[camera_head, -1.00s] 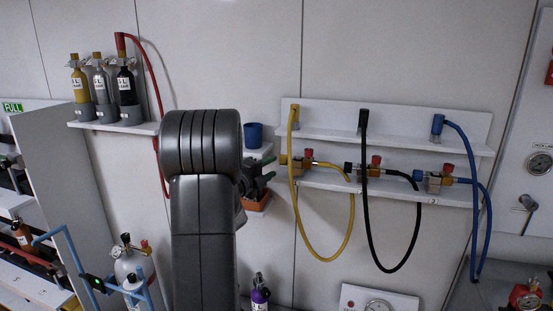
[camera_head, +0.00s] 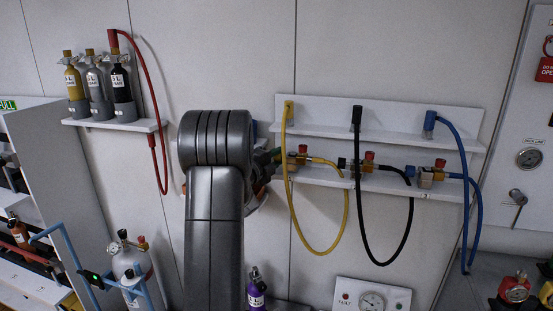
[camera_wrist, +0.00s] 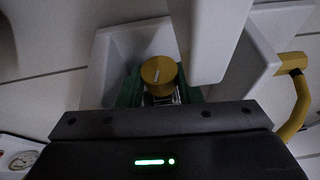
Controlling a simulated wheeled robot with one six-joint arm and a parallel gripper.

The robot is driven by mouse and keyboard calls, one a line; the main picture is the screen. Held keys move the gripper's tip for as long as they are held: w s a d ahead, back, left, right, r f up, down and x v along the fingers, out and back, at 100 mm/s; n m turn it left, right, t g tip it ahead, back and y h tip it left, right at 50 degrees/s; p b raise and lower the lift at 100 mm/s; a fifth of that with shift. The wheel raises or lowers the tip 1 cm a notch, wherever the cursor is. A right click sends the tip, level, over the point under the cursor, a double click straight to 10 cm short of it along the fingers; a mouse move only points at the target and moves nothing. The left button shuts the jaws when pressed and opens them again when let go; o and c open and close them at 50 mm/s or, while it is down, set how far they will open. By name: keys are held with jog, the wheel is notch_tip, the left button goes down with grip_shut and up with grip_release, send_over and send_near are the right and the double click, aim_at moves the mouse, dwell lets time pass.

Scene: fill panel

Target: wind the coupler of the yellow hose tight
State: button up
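The yellow hose (camera_head: 345,215) hangs in a loop from the panel's upper shelf to its left fitting on the lower shelf. It also shows at the right of the wrist view (camera_wrist: 297,100). The round yellow end of its coupler (camera_wrist: 158,75), with a white mark on its face, is in the middle of the wrist view. My gripper (camera_wrist: 160,90) has its green fingers on both sides of it. I cannot tell whether they touch it. In the head view my gripper (camera_head: 268,158) is at the left end of this fitting, partly hidden by my arm.
A black hose (camera_head: 408,230) and a blue hose (camera_head: 470,235) hang to the right on the same panel. A rack of small cylinders (camera_head: 97,122) with a red hose (camera_head: 152,80) is at the upper left. A gauge box (camera_head: 372,302) is below.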

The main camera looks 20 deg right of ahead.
jog(key=shift+f+b, duration=0.2)
jog(key=shift+b, duration=0.25)
jog(key=shift+f+b, duration=0.15)
jog(key=shift+b, duration=0.8)
jog(key=shift+m+h+b, duration=0.3)
jog(key=shift+b, duration=0.15)
jog(key=shift+t+b, duration=0.3)
jog(key=shift+b, duration=0.05)
jog(key=shift+r+h, duration=0.25)
jog(key=shift+h, duration=0.05)
jog(key=o, duration=0.7)
jog(key=shift+a, duration=0.1)
jog(key=b+v, duration=0.3)
jog(key=v, duration=1)
jog(key=shift+s+a, duration=0.2)
jog(key=shift+a, duration=0.05)
